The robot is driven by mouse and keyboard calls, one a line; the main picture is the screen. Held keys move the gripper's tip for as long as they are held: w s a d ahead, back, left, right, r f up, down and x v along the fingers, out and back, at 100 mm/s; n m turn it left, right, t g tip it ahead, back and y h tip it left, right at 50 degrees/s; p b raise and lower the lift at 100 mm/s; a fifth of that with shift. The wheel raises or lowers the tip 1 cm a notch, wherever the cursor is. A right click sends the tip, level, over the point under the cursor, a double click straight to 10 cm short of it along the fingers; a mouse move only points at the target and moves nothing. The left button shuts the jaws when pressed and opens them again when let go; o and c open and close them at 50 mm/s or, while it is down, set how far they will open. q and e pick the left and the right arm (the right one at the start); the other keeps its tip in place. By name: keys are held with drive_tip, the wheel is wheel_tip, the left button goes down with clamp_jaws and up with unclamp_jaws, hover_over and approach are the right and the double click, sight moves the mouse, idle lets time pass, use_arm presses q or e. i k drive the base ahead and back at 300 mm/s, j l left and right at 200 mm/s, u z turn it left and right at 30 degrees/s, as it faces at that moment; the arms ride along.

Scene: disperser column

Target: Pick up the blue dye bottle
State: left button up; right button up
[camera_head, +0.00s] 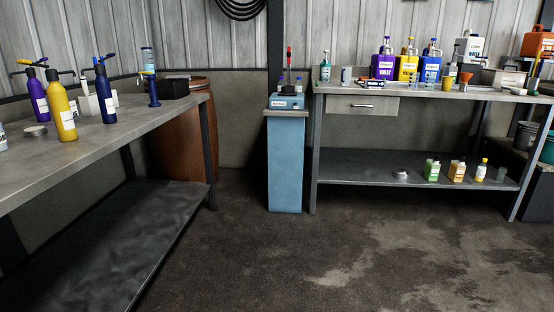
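A dark blue bottle (104,98) with a dark pump-like top stands upright on the left table (130,122). A yellow bottle (60,108) and a purple bottle (38,96) of similar shape stand to its left. A blue labelled jug (429,68) stands on the back bench (400,91), to the right of a yellow jug (406,66) and a violet jug (382,65). I cannot tell from the picture which blue container is the dye bottle. Neither of my grippers is in view.
A blue pedestal (285,165) carrying a small device (287,101) stands between the tables. A brown barrel (203,135) is behind the left table. Small bottles, including a green-labelled one (432,171), stand on the back bench's lower shelf. The central floor (260,260) is clear.

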sight(299, 85)
drive_tip(key=i, duration=2.5)
drive_tip(key=i+z, duration=0.1)
drive_tip(key=i, duration=0.5)
drive_tip(key=i+j+z, duration=0.15)
drive_tip(key=i, duration=0.5)
